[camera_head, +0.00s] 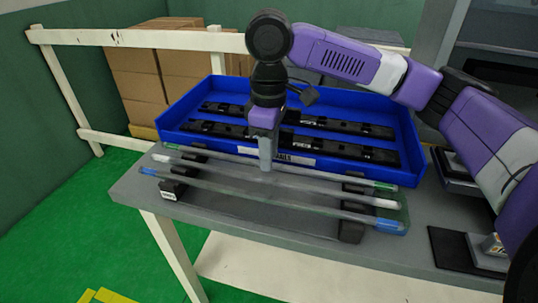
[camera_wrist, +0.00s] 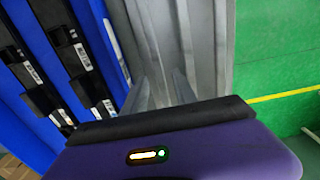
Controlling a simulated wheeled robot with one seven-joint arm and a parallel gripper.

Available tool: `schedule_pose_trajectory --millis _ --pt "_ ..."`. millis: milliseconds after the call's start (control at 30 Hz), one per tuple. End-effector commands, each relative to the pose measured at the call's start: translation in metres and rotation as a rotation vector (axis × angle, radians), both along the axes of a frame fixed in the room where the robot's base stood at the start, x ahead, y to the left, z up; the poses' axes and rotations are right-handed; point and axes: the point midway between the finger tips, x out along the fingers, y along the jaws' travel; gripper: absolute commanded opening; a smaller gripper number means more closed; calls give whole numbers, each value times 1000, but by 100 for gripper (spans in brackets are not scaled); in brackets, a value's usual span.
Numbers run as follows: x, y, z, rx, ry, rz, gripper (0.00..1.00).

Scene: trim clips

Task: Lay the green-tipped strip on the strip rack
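The green-tipped strip (camera_head: 320,176) is a long, thin translucent strip lying left to right, the rearmost of three strips at the strip rack. The rack's dark supports (camera_head: 352,231) stand near the table's front edge. My gripper (camera_head: 265,167) points down at the middle of the green-tipped strip, its fingers overlapping it. In the wrist view my gripper (camera_wrist: 169,88) shows two grey fingertips with a narrow gap among long grey bands. I cannot tell whether the fingers press on the strip, or whether the strip rests on the supports.
A white-tipped strip (camera_head: 300,188) and a blue-tipped strip (camera_head: 290,204) lie in front. A blue tray (camera_head: 408,130) with several black rails stands close behind. The grey table (camera_head: 130,190) is bare at the left end. Dark plates (camera_head: 452,250) lie at the right.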

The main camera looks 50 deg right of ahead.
Motion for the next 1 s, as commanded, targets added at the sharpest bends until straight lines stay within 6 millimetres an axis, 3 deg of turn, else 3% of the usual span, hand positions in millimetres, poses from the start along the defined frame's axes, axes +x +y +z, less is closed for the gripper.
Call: schedule_pose_trajectory --millis 500,700,1000 --pt "0 0 99 -3 -1 0 34" --pt "0 0 112 0 0 0 34" --pt "0 0 113 1 -1 1 34"
